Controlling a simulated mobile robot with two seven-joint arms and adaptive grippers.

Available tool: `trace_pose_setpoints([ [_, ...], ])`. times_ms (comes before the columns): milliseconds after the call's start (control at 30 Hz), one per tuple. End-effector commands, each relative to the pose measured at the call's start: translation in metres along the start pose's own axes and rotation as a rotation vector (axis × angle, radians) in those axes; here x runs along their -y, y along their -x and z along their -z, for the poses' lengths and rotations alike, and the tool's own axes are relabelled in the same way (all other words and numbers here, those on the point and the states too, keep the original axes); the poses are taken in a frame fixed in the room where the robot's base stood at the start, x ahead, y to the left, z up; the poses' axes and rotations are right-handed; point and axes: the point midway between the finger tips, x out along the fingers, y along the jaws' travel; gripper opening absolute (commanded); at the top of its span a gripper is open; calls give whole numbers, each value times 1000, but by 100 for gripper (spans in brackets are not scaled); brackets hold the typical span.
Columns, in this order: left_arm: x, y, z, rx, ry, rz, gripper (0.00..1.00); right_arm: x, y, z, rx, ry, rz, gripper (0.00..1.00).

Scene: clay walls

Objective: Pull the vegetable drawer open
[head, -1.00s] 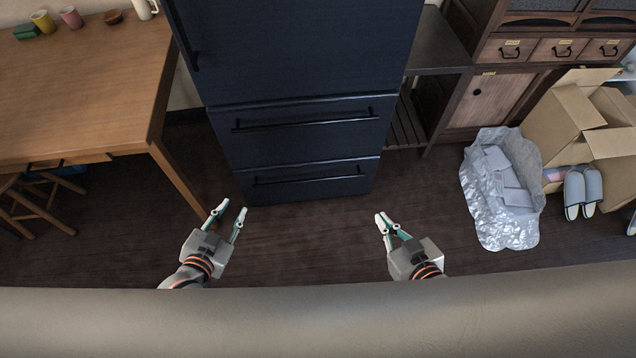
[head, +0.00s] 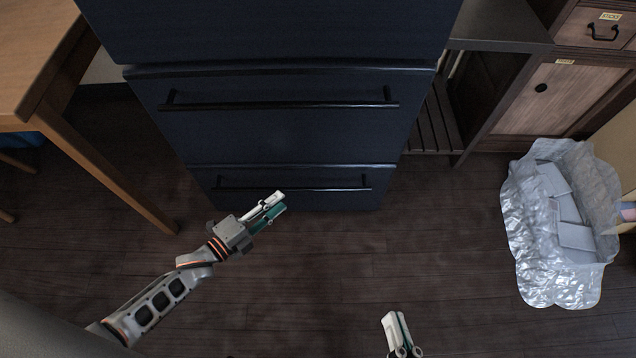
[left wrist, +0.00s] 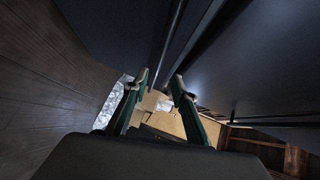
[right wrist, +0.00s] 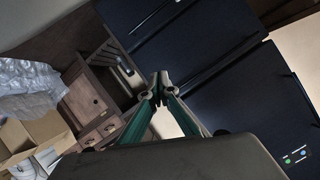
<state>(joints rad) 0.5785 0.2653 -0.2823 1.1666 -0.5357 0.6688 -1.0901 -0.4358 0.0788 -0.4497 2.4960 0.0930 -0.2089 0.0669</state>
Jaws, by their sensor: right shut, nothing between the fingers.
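The dark blue fridge has two closed drawers, each with a black bar handle. The upper drawer (head: 270,133) has its handle (head: 280,105) clear of my grippers. The lower drawer (head: 320,199) has its handle (head: 335,188) near my left gripper (head: 275,206), which points right and partly covers it. In the left wrist view, my left gripper (left wrist: 161,82) has its fingers apart beside dark fridge fronts; I cannot tell whether the bar lies between them. My right gripper (head: 396,322) is shut and empty, low over the floor, away from the fridge. Its fingertips meet in the right wrist view (right wrist: 159,78).
A wooden table (head: 45,85) stands left of the fridge. A dark shelf (head: 500,25) and wooden cabinet (head: 545,98) stand to the right. A silvery bag (head: 530,225) lies on the floor at right. Floor between fridge and bag is clear.

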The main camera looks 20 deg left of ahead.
Motion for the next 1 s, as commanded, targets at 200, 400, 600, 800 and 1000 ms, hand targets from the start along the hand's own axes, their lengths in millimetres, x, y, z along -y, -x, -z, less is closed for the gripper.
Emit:
trace_pose_setpoints([
  [200, -8, -10, -4, -14, -32, 5, 27, 1, -1, -2, -3, -35, 1, 0],
  [400, -8, -39, -3, -14, -31, 5, 27, 6, -2, -6, -10, -99, 6, 0],
  [600, -9, -66, -3, -13, -29, 3, 27, 11, -3, -9, -20, -174, 10, 0],
  [800, -7, -80, -2, -13, -29, 4, 27, 14, -4, -9, -27, -213, 12, 0],
  [1000, -6, -82, -2, -13, -30, 5, 27, 14, -4, -8, -30, -217, 13, 0],
])
